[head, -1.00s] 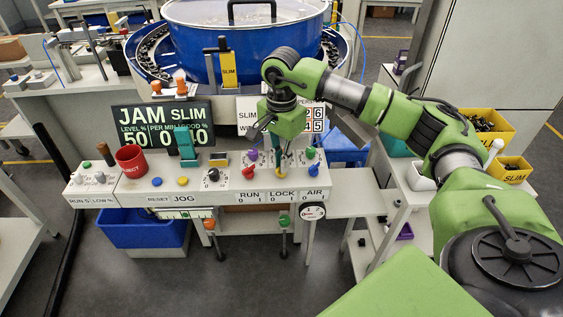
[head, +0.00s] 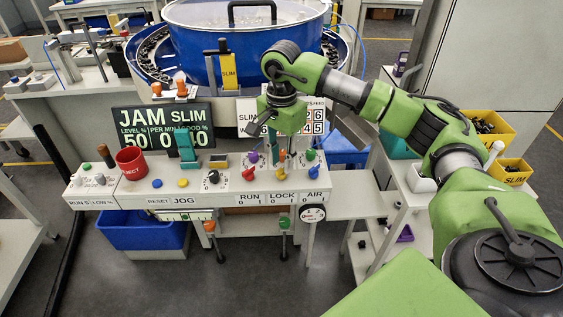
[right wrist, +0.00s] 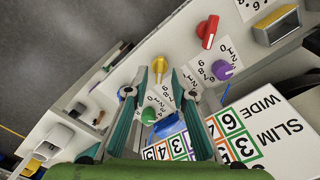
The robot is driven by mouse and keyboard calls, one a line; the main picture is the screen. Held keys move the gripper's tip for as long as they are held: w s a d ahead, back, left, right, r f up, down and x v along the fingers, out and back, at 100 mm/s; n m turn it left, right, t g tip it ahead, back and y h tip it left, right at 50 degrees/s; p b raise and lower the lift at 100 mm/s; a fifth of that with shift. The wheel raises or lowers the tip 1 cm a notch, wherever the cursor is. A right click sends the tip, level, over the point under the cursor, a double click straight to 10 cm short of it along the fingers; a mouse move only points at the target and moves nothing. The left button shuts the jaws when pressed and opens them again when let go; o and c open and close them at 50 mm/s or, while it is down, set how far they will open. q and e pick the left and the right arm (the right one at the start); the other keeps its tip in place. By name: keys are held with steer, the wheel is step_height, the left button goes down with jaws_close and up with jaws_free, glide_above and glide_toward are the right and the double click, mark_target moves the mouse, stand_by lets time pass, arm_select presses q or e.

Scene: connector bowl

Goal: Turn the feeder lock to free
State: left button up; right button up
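The feeder lock is a yellow knob (head: 281,174) above the word LOCK on the sloped white panel (head: 130,190). In the right wrist view the yellow knob (right wrist: 160,65) shows just beyond and between the two fingertips of my right gripper (right wrist: 159,82). The fingers are apart, with a gap on both sides of the knob, and no grip on it shows. In the head view my right gripper (head: 281,152) points down over the panel by the knob. Its fingers partly hide the knob there, and the knob's setting is hard to read. My left gripper is out of view.
Close around are a red RUN knob (right wrist: 208,31), a purple knob (right wrist: 223,70) and a green knob (right wrist: 149,115). A blue knob (head: 311,169) sits above AIR. A red cup (head: 131,162) stands further left, and a blue bowl feeder (head: 240,50) is behind.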

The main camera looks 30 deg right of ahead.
mark_target(281, 168)
step_height(281, 168, up, 10)
steer(key=shift+r, duration=0.25)
stand_by(0.5)
